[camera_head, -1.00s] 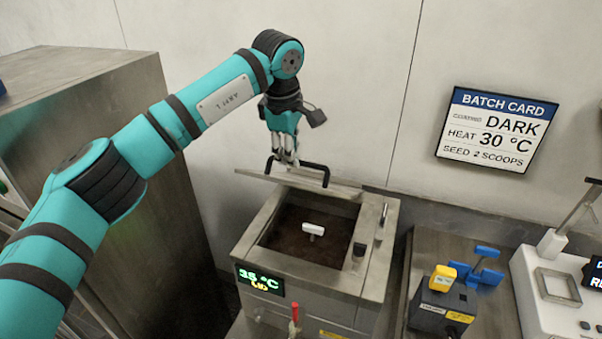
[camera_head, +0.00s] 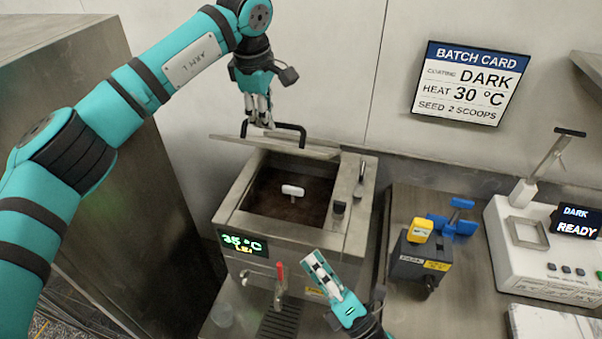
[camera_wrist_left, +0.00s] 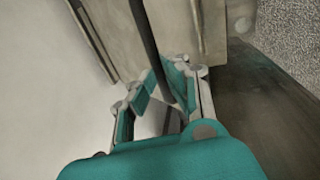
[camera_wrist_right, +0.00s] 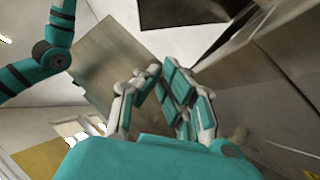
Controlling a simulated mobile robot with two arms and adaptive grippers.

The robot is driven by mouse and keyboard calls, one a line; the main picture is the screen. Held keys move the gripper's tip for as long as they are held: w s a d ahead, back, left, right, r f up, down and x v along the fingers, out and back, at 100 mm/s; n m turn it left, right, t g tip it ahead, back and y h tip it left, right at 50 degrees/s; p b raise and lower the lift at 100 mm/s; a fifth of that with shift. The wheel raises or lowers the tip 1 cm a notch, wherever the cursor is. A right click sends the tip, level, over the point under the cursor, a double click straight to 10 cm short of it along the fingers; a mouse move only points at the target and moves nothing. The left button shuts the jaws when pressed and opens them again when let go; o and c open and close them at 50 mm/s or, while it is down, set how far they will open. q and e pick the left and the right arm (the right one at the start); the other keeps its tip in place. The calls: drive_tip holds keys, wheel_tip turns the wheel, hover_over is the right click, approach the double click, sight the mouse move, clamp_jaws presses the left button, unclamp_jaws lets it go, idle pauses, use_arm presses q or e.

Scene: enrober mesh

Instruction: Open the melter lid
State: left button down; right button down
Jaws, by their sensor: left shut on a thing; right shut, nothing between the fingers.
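The melter (camera_head: 335,235) stands against the back wall with its top open, showing dark brown contents (camera_head: 285,207). The melter lid (camera_head: 275,146) is raised at the back edge and seen almost edge-on. Its black bar handle (camera_head: 291,128) is on top. My left gripper (camera_head: 258,122) is shut on the left part of the handle; the dark bar runs between its fingers (camera_wrist_left: 160,92) in the left wrist view. My right gripper (camera_head: 314,262) is shut and empty in front of the melter; its fingers (camera_wrist_right: 158,82) also show in the right wrist view.
A red-handled tap (camera_head: 280,275) is on the melter's front, with a drip grate below. A display (camera_head: 243,244) reads 35 °C. To the right stand a dark box with a yellow top (camera_head: 420,260), a blue piece (camera_head: 455,222) and a white machine (camera_head: 530,250) marked READY.

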use_arm(q)
drive_tip(key=shift+w+f, duration=0.1)
drive_tip(key=shift+f, duration=0.25)
use_arm(e)
drive_tip(key=w+a+r+n+y, duration=0.1)
drive_tip(key=w+r+n, duration=0.1)
drive_tip(key=w+r, duration=0.3)
drive_tip(key=w+a+r+n+t+y, duration=0.1)
drive_tip(key=w+r+n, duration=0.2)
drive_tip(key=r, duration=0.7)
drive_tip(key=shift+w+a+r+y, duration=0.25)
drive_tip(key=shift+w+y, duration=0.15)
drive_tip(key=shift+w, duration=0.9)
drive_tip(key=shift+f, duration=0.1)
drive_tip(key=shift+w+d+r, duration=0.1)
drive_tip(key=shift+w+r, duration=0.15)
drive_tip(key=shift+r, duration=0.25)
drive_tip(key=shift+w+d+r, duration=0.1)
drive_tip(key=shift+w+r, duration=0.15)
drive_tip(key=shift+r, duration=0.2)
